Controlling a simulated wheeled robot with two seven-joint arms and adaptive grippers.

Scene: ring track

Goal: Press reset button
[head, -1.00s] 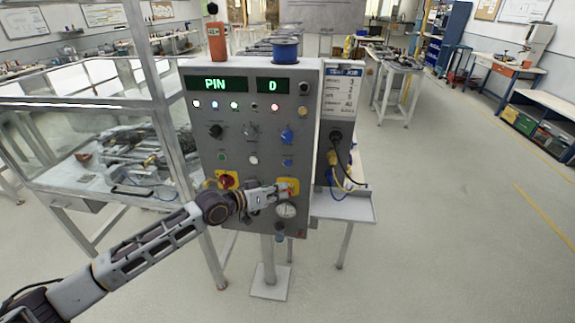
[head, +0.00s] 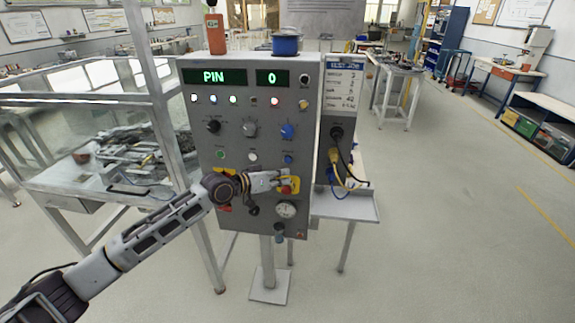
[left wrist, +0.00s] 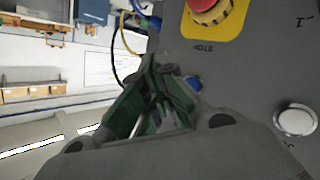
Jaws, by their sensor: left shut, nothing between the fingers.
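The grey control panel (head: 235,125) stands upright ahead with a green button (head: 221,155), a white button (head: 253,157) and a blue button (head: 288,159) in a row; their labels are too small to read. My left gripper (head: 288,180) is shut and empty, just below the blue button and in front of the right yellow-backed red stop button (head: 285,190), partly covering it. In the left wrist view the closed fingers (left wrist: 158,75) partly hide the blue button (left wrist: 194,83). The red stop button (left wrist: 207,8) and white button (left wrist: 296,120) also show there. I cannot tell whether anything touches.
Displays read PIN (head: 214,77) and 0 (head: 272,78). A side box with cables (head: 345,165) is on the right. A framed glass-sided bench (head: 60,190) stands left. The floor at right is clear.

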